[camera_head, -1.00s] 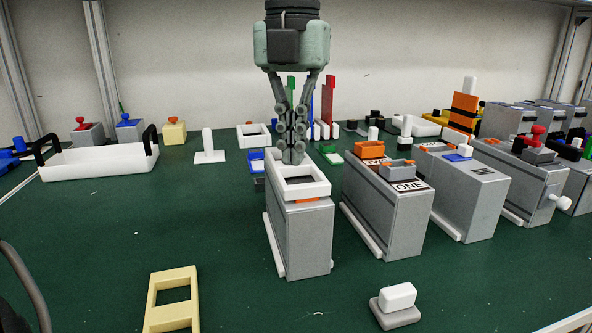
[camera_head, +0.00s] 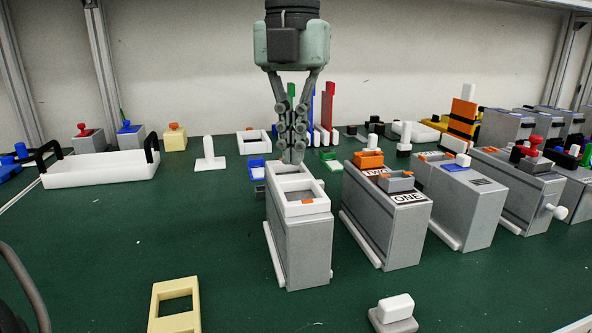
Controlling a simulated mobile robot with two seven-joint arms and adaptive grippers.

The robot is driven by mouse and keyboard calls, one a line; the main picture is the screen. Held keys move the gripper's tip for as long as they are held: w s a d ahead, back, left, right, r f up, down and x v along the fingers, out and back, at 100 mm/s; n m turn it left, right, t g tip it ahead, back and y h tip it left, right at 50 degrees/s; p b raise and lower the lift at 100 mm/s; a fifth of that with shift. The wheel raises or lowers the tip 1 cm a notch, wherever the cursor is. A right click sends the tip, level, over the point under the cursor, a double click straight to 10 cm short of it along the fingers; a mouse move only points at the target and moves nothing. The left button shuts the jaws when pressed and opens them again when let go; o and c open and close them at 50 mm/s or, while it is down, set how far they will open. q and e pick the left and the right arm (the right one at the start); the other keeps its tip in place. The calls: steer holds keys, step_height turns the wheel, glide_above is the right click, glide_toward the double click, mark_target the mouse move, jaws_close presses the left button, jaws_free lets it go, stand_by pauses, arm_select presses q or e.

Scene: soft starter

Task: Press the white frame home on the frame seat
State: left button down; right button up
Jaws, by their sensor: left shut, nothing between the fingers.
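The white frame (camera_head: 306,209) lies on top of a grey box (camera_head: 304,250) in the middle of the camera_head view. White bars surround a rear opening and a front opening, with a bit of orange showing in the front one. The frame seat under it is mostly hidden, so I cannot tell whether the frame is fully down. My left gripper (camera_head: 293,160) points straight down, shut and empty, its tips over the rear end of the box top. I cannot tell whether the tips touch the white bars. My right gripper is not in view.
Grey box units, one labelled ONE (camera_head: 406,198), stand close to the right. A tan frame (camera_head: 175,323) and a grey block with a white top (camera_head: 395,306) lie in front. A white tray (camera_head: 100,170) stands at the left. The green table (camera_head: 130,240) is clear at left.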

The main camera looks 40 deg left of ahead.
mark_target(293, 177)
arm_select(q)
steer(key=shift+r+p, duration=1.65)
steer(key=shift+r, duration=0.75)
steer(key=shift+f, duration=0.1)
